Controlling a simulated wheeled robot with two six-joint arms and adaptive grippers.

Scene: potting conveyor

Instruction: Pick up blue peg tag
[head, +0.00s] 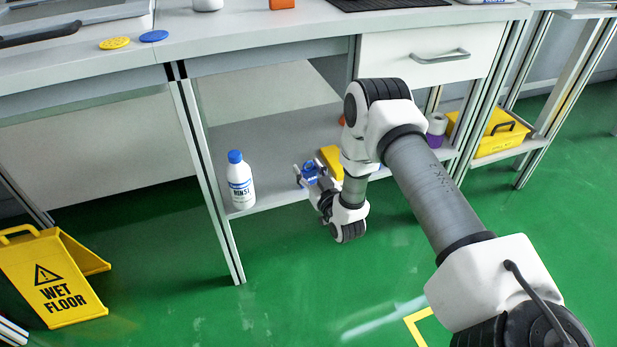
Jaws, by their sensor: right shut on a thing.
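My right gripper (308,180) reaches to the lower shelf under the workbench. It is shut on a small blue thing, which I take to be the blue peg tag (310,170). The tag shows between the fingers near the shelf's front part, to the right of a white bottle. Its lower part is hidden by the fingers, and I cannot tell whether it still touches the shelf. My left gripper is not in view.
A white bottle with a blue cap (240,180) stands on the shelf (275,130). A yellow thing (331,158) lies behind my gripper, partly hidden by my arm. The drawer (425,55) above is shut. A yellow wet floor sign (60,285) stands at the left.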

